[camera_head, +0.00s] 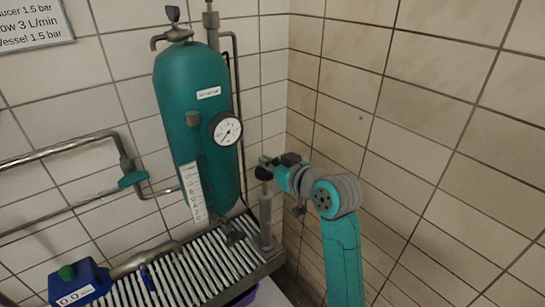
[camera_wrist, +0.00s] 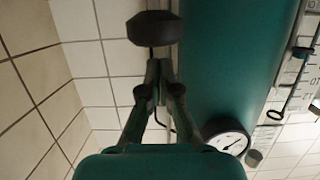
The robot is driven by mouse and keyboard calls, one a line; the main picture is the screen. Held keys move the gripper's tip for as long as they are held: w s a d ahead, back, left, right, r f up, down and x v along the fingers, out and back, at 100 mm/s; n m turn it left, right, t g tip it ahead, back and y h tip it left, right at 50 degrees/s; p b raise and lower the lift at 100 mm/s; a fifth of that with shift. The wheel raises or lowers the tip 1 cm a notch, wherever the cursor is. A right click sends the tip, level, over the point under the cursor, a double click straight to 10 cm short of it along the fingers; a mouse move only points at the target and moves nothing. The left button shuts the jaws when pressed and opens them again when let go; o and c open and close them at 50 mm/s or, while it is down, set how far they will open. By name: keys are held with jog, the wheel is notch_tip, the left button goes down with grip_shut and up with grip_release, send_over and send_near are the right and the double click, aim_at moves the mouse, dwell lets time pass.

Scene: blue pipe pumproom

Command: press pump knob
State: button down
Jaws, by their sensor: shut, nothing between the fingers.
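A dark round knob (camera_head: 263,173) sits on top of an upright grey cylinder (camera_head: 266,220) at the right end of the slatted rack. In the wrist view the dark knob (camera_wrist: 154,28) is just beyond my fingertips. My gripper (camera_head: 266,161) is at the knob's height in the head view, very close to it. In the wrist view my gripper (camera_wrist: 159,66) has its fingers together and empty. I cannot tell whether the fingertips touch the knob. The knob's far side is hidden.
A teal tank (camera_head: 190,110) with a round gauge (camera_head: 226,129) stands left of my gripper. A blue box (camera_head: 80,283) with a green top button is at lower left. Grey pipes (camera_head: 60,155) run along the left wall. A tiled wall (camera_head: 450,130) is close on the right.

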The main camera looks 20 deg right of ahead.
aim_at(268, 172)
jog(key=shift+f, duration=0.65)
jog(key=shift+f, duration=3.25)
jog(key=shift+r, duration=0.35)
jog(key=r, duration=0.4)
jog(key=shift+s+d, duration=0.15)
jog(key=shift+s, duration=0.15)
jog(key=v, duration=0.9)
jog(key=shift+s, duration=0.2)
jog(key=shift+r, duration=0.15)
